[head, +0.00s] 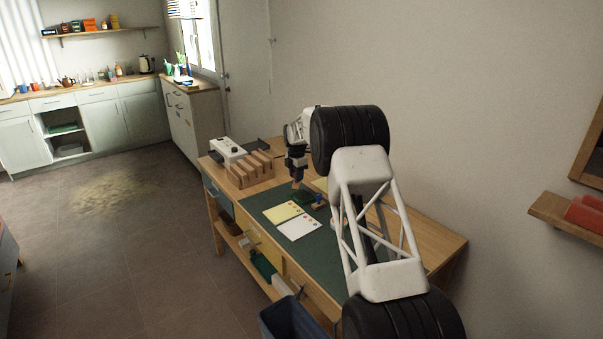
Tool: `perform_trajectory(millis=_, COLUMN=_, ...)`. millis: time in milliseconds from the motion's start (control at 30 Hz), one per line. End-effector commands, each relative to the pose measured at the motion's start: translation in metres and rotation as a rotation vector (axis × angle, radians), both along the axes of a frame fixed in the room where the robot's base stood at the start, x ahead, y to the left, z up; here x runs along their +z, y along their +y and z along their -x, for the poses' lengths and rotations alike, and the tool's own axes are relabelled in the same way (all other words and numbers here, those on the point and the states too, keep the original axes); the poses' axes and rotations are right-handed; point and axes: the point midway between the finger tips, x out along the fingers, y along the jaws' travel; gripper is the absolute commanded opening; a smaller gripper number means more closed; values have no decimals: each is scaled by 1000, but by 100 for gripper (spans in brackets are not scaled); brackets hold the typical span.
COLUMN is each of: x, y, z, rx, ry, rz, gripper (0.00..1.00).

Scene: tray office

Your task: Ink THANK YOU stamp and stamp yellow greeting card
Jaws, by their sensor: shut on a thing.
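My gripper (297,176) points down over the green desk mat, shut on a small tan wooden stamp (296,185). The stamp's wording is too small to read, and I cannot tell whether its lower end touches anything. A yellow card (283,212) with small coloured marks lies flat on the mat, to the lower left of the gripper. A dark green ink pad (303,198) seems to lie just below the held stamp. Another small stamp-like piece (318,204) with a wooden part stands to its right.
A white card (300,229) lies below the yellow one. Another yellowish sheet (320,184) is partly hidden behind my arm. A wooden slotted rack (250,171) and a white device (227,151) stand at the desk's far left. My arm hides much of the desk's right.

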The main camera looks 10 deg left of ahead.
Motion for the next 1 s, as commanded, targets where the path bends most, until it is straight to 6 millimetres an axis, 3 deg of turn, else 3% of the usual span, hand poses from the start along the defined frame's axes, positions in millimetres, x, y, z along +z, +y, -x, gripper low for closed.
perform_trajectory(millis=300, x=-2, y=28, z=56, rx=1, ry=-1, rz=-1, gripper=15)
perform_trajectory(millis=500, x=-4, y=38, z=81, rx=1, ry=0, rz=0, gripper=15)
perform_trajectory(millis=1000, x=-5, y=41, z=89, rx=0, ry=0, rz=0, gripper=15)
